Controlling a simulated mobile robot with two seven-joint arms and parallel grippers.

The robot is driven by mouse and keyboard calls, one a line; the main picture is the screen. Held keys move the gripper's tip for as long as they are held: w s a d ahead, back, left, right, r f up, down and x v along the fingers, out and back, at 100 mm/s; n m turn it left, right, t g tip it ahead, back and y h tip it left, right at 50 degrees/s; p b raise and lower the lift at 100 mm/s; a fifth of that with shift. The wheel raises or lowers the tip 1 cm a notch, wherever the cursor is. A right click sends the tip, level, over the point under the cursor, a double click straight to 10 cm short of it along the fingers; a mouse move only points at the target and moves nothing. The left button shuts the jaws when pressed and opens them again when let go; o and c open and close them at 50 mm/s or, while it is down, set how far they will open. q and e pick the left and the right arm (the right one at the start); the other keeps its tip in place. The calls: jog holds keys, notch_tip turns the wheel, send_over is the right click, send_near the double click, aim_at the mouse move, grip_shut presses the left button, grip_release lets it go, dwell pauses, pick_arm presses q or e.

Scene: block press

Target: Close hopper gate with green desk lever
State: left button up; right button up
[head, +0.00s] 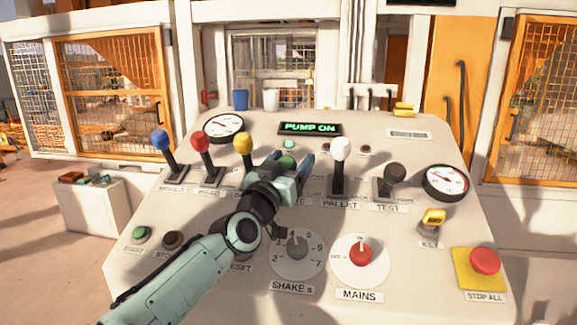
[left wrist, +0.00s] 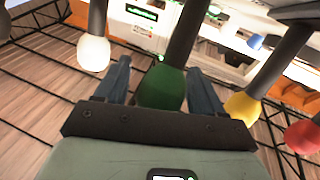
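The green desk lever's knob (head: 287,161) shows between the fingers of my left gripper (head: 290,168), which is over the row of levers on the desk. In the left wrist view the green knob (left wrist: 162,88) sits between the two spread fingers of my left gripper (left wrist: 160,90). Narrow gaps seem to show beside the knob, so the gripper looks open around it, not clamped. The lever's label and slot are hidden behind my gripper in the head view. My right gripper is in neither view. The hopper gate cannot be made out.
The yellow lever (head: 243,145) stands close left of my gripper, with red (head: 201,143) and blue (head: 160,141) levers beyond. A white lever (head: 340,152) and a black lever (head: 394,175) stand to the right. The display (head: 310,129) reads PUMP ON. Dials (head: 297,250) lie nearer.

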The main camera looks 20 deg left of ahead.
pick_arm(q)
jog(key=shift+s+f+b, duration=0.2)
jog(key=shift+s+b, duration=0.2)
jog(key=shift+s, duration=0.15)
jog(key=b+v, duration=0.4)
jog(key=v, duration=0.8)
jog(key=shift+b, duration=0.3)
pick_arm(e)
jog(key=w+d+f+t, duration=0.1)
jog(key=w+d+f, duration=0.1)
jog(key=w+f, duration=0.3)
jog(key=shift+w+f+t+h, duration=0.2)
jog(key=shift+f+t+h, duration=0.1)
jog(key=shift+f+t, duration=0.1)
